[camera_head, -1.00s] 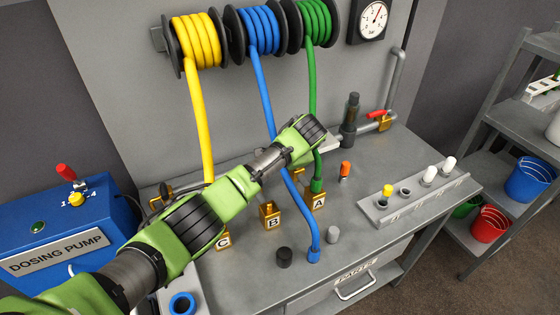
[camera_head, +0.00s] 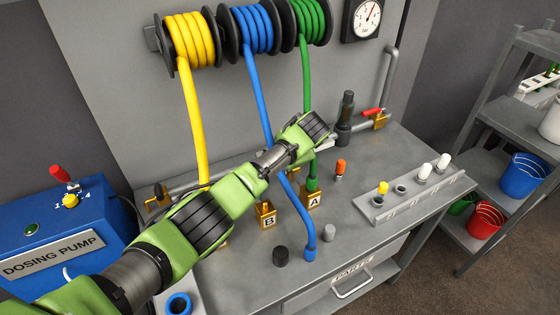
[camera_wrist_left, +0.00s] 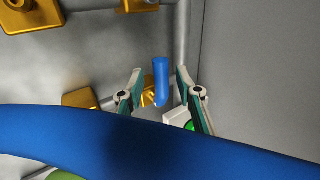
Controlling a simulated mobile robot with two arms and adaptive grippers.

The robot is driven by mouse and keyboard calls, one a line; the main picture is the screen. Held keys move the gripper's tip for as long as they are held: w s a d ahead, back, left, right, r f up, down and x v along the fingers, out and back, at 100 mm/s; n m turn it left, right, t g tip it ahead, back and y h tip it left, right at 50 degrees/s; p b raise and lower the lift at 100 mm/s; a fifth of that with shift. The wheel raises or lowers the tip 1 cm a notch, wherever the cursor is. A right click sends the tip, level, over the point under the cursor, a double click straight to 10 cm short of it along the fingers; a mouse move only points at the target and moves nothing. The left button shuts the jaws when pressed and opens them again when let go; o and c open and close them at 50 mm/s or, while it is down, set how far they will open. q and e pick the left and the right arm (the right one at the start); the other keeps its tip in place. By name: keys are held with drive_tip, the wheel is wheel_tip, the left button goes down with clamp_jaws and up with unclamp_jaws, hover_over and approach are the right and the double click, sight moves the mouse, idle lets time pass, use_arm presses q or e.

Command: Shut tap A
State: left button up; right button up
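The brass block labelled A (camera_head: 313,201) stands on the bench, with the lower end of the green hose (camera_head: 312,172) just above it. My left arm crosses the head view from lower left and hides whatever lies behind it; only a pale bit of the left gripper (camera_head: 325,144) shows past the wrist. In the left wrist view the left gripper (camera_wrist_left: 159,72) is open, its two fingers apart. A blue handle (camera_wrist_left: 161,83) on a brass fitting shows between them, with gaps on both sides. I cannot tell which tap it belongs to. My right gripper is not in view.
The blue hose (camera_head: 259,110) runs down past my wrist and crosses the wrist view's foreground (camera_wrist_left: 90,135). Brass block B (camera_head: 267,222) is left of A. A red-handled valve (camera_head: 374,112), an orange-topped piece (camera_head: 340,168) and a rack (camera_head: 412,198) are to the right.

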use_arm(q)
drive_tip(key=shift+r, duration=0.1)
drive_tip(key=v, duration=1.2)
